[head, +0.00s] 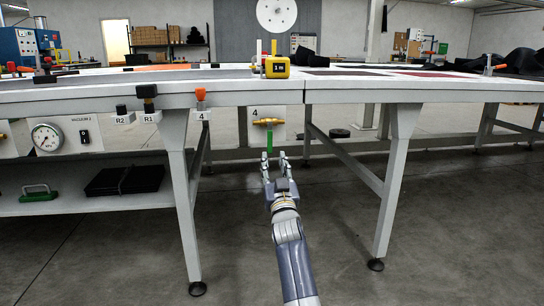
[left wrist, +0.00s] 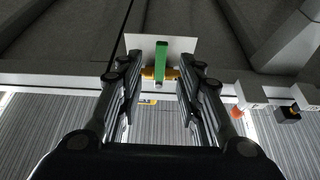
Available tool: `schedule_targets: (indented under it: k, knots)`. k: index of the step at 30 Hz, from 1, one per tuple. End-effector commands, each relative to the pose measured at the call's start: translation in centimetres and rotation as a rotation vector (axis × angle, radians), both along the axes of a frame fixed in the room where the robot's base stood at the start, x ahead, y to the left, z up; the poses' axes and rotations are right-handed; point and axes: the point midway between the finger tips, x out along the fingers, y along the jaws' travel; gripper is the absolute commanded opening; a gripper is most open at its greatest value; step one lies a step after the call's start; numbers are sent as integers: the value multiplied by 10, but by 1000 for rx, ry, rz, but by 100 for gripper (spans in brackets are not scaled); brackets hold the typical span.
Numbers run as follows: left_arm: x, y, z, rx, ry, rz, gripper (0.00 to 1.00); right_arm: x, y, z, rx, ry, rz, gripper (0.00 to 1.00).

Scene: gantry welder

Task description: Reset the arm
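My left gripper (head: 275,166) is open below the front edge of the long table (head: 343,97). Its fingers point up toward a brass valve (head: 264,122) with a green handle (head: 269,141), on a white plate marked 4 (head: 275,113). In the left wrist view the green handle (left wrist: 162,58) and brass body (left wrist: 172,74) appear between the two spread fingers. I see no finger touching the handle; the remaining gap is hard to judge. My right gripper is in neither view.
A pressure gauge (head: 47,138) sits on the left panel. A black case (head: 125,180) and a green-handled item (head: 38,194) lie on the lower shelf. Table legs (head: 399,180) stand either side of my arm. A yellow tape measure (head: 277,67) is on the tabletop.

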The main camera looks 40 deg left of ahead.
Motion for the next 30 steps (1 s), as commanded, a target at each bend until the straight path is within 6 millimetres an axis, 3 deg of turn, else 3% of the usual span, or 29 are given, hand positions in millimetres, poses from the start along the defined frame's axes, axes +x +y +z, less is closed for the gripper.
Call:
schedule_targets:
  k: [22,26,29,30]
  knots:
    - [-9,-7,0,12,-6,2,33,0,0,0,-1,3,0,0]
    - [-30,-15,25,104,-57,3,33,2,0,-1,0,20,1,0]
    - [-58,-41,61,238,-146,-31,33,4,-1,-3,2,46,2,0]
    - [-71,-60,76,297,-191,-61,33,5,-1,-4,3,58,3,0]
